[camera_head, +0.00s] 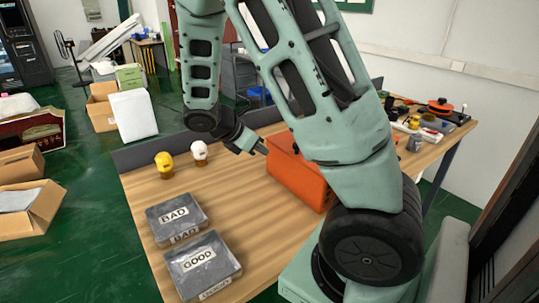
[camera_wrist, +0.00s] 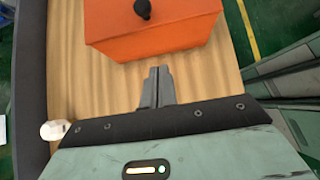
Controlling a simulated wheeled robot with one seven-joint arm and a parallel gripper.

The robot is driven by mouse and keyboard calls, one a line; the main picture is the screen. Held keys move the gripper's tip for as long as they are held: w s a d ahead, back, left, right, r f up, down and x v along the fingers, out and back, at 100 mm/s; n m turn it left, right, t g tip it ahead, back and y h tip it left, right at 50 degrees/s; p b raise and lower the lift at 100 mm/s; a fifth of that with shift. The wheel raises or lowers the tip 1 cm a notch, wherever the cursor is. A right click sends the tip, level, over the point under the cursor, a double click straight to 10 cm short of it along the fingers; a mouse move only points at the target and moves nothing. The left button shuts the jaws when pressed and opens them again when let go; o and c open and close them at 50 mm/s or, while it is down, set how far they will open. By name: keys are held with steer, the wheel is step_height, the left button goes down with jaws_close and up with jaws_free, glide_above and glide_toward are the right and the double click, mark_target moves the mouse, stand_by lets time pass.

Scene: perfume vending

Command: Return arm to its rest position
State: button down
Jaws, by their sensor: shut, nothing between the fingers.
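My gripper (camera_head: 257,147) is at the end of my bent arm, above the wooden table (camera_head: 140,192). Its fingers (camera_wrist: 157,88) are together with nothing between them in the wrist view. They point toward an orange box (camera_head: 292,182), which is partly hidden by my arm in the head view. The orange box (camera_wrist: 150,35) has a dark knob on top in the wrist view and lies just beyond the fingertips. I cannot tell whether they touch it.
A yellow-capped bottle (camera_head: 164,162) and a white-capped bottle (camera_head: 199,152) stand left of my gripper. Grey trays marked BAD (camera_head: 190,212) and GOOD (camera_head: 215,270) lie at the table's near left. Tools and a red-orange item (camera_head: 440,105) crowd the right end. Cardboard boxes (camera_head: 30,210) stand on the floor.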

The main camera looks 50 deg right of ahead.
steer(key=shift+w+a+r, duration=0.1)
steer(key=shift+a+r, duration=0.25)
steer(key=s+a+m+t+y, duration=0.2)
steer(key=s+a+m+y, duration=0.15)
steer(key=a, duration=1.45)
steer(key=s+a+r+m+y, duration=0.1)
steer(key=s+a+y, duration=0.1)
steer(key=s+a, duration=0.4)
steer(key=s+a+r+m+y, duration=0.2)
steer(key=s+a, duration=0.5)
steer(key=a, duration=0.4)
steer(key=shift+s+a+y, duration=0.25)
steer(key=shift+a+y, duration=0.1)
steer(key=shift+y, duration=0.5)
steer(key=shift+m, duration=0.25)
